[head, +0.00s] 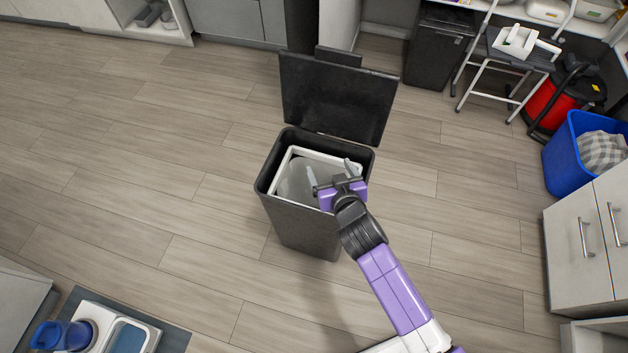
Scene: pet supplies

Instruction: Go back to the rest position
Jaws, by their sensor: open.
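My gripper (331,176) is open, over the right part of the mouth of a black bin (302,231). Its two fingers point up and to the left in the picture, and nothing shows between them. My purple and white arm reaches in from the lower right. The bin's lid (336,98) stands open at the back. A light inner rim and a pale grey inside show in the bin; my gripper hides part of them.
Wooden floor (150,180) is clear around the bin. A blue tub (568,165) with checked cloth, a red vacuum (552,103), a step stool (508,66) and a white cabinet (588,245) stand at right. A blue-and-white item (98,330) sits on a mat at lower left.

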